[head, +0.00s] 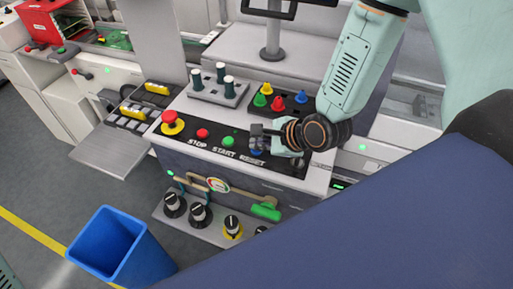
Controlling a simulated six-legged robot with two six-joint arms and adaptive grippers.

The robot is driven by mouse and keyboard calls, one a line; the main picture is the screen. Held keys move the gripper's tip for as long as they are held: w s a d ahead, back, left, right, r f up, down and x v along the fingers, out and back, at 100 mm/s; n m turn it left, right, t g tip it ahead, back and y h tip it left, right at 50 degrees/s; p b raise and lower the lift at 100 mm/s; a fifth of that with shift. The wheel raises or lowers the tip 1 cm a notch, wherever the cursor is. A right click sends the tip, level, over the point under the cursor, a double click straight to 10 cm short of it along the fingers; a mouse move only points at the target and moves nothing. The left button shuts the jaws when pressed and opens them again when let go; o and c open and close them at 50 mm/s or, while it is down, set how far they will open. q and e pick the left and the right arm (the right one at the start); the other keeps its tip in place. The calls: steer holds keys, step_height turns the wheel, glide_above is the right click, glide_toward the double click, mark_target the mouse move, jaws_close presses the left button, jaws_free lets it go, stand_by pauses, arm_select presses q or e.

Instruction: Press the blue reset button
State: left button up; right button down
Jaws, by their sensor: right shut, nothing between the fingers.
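The blue reset button (257,153) sits at the right end of a dark button strip above the word RESET, and it is mostly hidden by my right gripper. My right gripper (258,140) is shut and empty, with its fingertips over the button. I cannot tell whether the fingertips touch it. To the left on the same strip are a green start button (228,141), a red stop button (202,134) and a large red mushroom button on a yellow base (172,123). My left gripper is not in view.
Behind the strip stand a grey block with dark-handled levers (218,86) and a plate with coloured cones (279,102). Below are black knobs (199,214), a gauge (217,185) and a green handle (266,212). A blue bin (120,249) stands on the floor at lower left.

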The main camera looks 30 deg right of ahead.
mark_target(260, 151)
steer(key=shift+f, duration=0.25)
steer(key=shift+r, duration=0.1)
stand_by(0.6)
steer(key=shift+r+p, duration=0.4)
steer(key=shift+r, duration=0.4)
step_height(260, 151, up, 5)
steer(key=p, duration=0.4)
steer(key=shift+s+f, duration=0.1)
stand_by(0.8)
